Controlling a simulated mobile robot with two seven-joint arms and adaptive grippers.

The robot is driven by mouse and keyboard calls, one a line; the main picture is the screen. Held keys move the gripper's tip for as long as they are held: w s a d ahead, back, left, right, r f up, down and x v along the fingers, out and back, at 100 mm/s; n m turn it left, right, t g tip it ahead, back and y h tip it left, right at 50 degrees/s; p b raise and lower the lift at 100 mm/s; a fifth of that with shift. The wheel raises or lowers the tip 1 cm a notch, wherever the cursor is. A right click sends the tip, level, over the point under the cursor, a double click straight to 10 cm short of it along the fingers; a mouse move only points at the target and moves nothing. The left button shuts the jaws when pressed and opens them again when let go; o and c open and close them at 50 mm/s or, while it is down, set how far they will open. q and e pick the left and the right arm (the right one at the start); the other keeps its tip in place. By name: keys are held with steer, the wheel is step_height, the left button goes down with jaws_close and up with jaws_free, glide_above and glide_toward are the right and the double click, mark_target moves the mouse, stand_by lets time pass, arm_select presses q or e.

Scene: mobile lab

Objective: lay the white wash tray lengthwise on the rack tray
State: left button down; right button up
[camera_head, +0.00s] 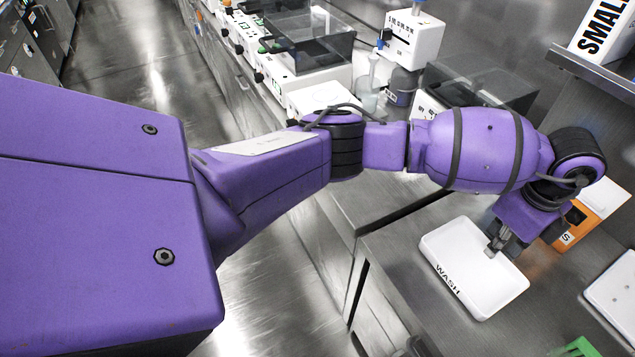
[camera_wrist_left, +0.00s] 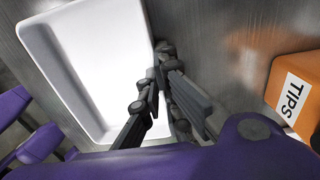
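The white wash tray (camera_head: 459,247), a shallow rectangular tray with "WASH" on its near wall, is on or just above the steel bench in the head view; any gap below cannot be made out. My left gripper (camera_head: 497,243) points down at its far right rim. In the left wrist view, the gripper's dark fingers (camera_wrist_left: 163,92) are close together on either side of the rim of the wash tray (camera_wrist_left: 95,65), which looks pinched between them. My right gripper is out of view. I cannot identify the rack tray for certain.
An orange tips box (camera_head: 578,219) stands just beyond the gripper; it also shows in the wrist view (camera_wrist_left: 297,90). A white flat item (camera_head: 615,292) is cut off at the right edge, and a green rack (camera_head: 577,349) at the bottom. Bare bench lies between.

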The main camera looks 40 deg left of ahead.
arm_select(q)
steer(key=shift+f, duration=0.15)
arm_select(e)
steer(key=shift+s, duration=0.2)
arm_select(q)
steer(key=c, duration=2)
jaws_free()
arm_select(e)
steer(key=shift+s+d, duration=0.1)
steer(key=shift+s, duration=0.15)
arm_select(q)
step_height(320, 180, up, 12)
steer(key=shift+w+r, duration=0.1)
steer(key=shift+r, duration=0.15)
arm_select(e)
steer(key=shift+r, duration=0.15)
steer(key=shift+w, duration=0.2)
